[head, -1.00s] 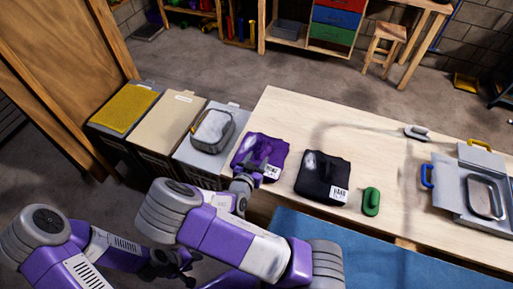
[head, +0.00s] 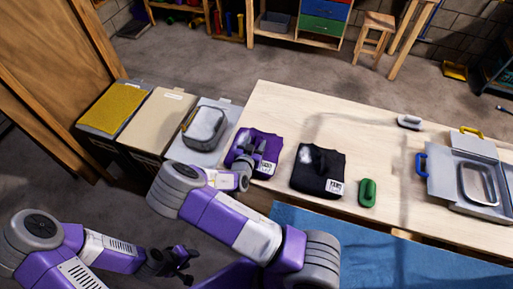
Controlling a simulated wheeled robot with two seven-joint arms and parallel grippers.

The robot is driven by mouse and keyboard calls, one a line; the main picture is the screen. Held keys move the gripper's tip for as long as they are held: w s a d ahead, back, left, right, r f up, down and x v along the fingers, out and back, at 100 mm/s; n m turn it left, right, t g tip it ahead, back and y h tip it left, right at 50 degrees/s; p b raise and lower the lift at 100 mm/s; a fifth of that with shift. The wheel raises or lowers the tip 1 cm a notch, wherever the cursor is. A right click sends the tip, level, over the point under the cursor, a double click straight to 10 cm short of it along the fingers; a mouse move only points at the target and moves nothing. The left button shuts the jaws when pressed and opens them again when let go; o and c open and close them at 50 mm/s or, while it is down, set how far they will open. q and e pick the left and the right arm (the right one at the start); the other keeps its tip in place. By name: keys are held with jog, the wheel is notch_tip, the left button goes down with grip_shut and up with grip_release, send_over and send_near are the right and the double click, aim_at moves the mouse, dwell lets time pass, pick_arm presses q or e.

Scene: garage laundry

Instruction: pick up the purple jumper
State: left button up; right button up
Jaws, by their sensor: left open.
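The purple jumper (head: 268,148) lies folded on the wooden table, near its left end, with a white label on its lower right part. My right gripper (head: 246,148) is over the jumper's left and middle part and hides some of it. Whether its fingers touch the cloth, and how far they are apart, is too small to tell. My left gripper (head: 178,262) is open and empty, low in front of the table and well away from the jumper.
A folded black garment (head: 318,170) lies right of the jumper, then a green object (head: 367,193). Three bins stand left of the table; a grey case (head: 204,128) sits on the nearest. A blue mat (head: 330,235) lies in front. The table's back middle (head: 330,115) is clear.

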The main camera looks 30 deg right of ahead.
grip_shut()
